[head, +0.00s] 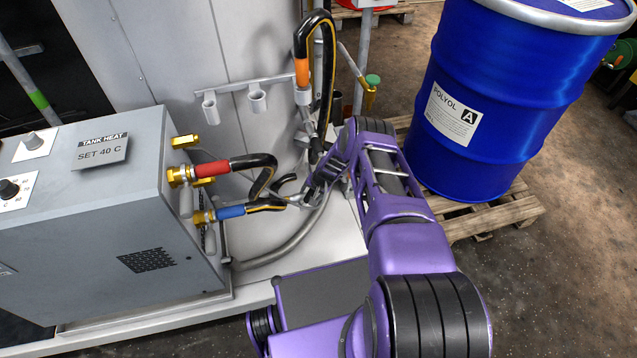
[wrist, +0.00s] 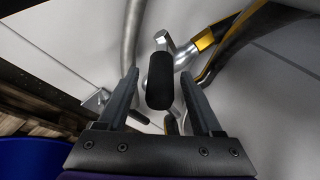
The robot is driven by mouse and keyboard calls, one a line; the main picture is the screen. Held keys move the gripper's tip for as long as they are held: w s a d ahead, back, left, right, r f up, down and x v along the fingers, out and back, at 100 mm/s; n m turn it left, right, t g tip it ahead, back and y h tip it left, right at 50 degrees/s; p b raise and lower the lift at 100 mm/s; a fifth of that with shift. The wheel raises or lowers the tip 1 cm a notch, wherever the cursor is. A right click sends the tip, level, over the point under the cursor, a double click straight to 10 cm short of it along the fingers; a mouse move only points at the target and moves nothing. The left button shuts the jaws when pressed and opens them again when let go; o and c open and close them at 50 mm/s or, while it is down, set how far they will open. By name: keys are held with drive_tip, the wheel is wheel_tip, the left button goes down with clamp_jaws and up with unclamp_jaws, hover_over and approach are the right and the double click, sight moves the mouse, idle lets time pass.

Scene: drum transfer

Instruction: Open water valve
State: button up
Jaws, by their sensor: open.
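In the wrist view a short black grip (wrist: 160,82) on a bright metal lever (wrist: 172,44) looks like a valve handle. My gripper (wrist: 159,71) is open, with one finger on each side of the grip and visible gaps between. I cannot tell how deep the grip sits between the fingers. In the head view my gripper (head: 291,190) is right of the hose ends on the grey heater unit, and my wrist hides the handle. Brass fittings join a red-sleeved hose (head: 212,169) and a blue-sleeved hose (head: 231,211) to the unit.
The grey heater unit (head: 95,225) labelled TANK HEAT stands at left. An orange-sleeved hose (head: 302,72) hangs above my gripper. Empty holders (head: 257,101) are on the tank wall. A blue drum (head: 500,90) stands on a wooden pallet (head: 495,215) at right.

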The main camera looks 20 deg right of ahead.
sight(305, 198)
drive_tip(key=p+v, duration=0.3)
drive_tip(key=v, duration=1.2)
drive_tip(key=shift+s+d+r, duration=0.15)
drive_tip(key=shift+s+r, duration=0.1)
drive_tip(key=shift+c, duration=0.2)
